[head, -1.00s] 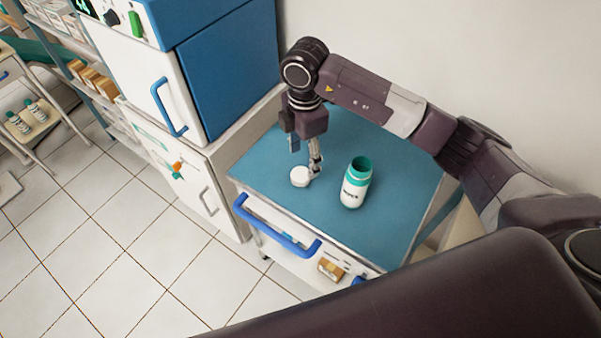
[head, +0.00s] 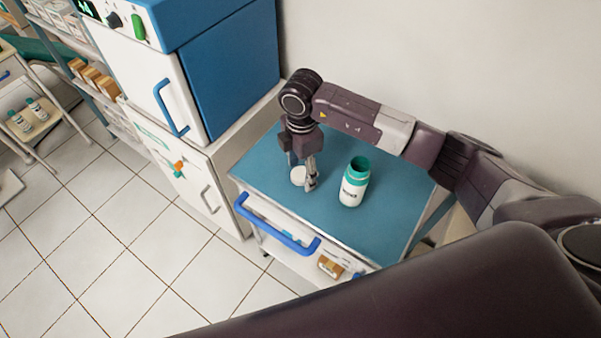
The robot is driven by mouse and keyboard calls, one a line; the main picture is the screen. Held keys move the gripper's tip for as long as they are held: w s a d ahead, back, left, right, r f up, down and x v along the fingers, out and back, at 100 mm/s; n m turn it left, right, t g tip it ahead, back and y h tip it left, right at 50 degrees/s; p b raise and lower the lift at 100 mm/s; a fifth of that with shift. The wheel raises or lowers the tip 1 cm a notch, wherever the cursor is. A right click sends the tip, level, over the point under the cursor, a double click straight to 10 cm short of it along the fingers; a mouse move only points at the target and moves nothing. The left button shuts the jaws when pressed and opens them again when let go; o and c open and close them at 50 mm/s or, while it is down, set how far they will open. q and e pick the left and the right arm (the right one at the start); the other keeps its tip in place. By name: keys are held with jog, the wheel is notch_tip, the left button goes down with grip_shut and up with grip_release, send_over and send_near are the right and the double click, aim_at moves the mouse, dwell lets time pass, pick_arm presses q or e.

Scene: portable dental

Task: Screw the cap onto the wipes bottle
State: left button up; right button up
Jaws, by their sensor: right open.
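The wipes bottle (head: 353,184) stands upright and uncapped on the blue top of the cart (head: 330,217). It is white with a teal neck and dark lettering. The white cap (head: 297,176) lies on the cart top to the left of the bottle. My right gripper (head: 303,183) points down at the cap, with its fingers open. One finger stands in front of the cap's right side and hides part of it. I cannot tell whether the fingers touch the cap. My left gripper is not in view.
A blue and white cabinet (head: 226,84) stands close behind the cart on the left. The cart has a blue handle (head: 276,228) at its front. The wall (head: 430,60) is behind my right arm. The cart top around the bottle is clear.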

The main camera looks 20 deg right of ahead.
aim_at(301, 173)
jog(key=c, duration=0.9)
jog(key=shift+o, duration=0.2)
jog(key=shift+r, duration=0.15)
notch_tip(301, 173, up, 20)
jog(key=b, duration=0.1)
jog(key=shift+b, duration=0.4)
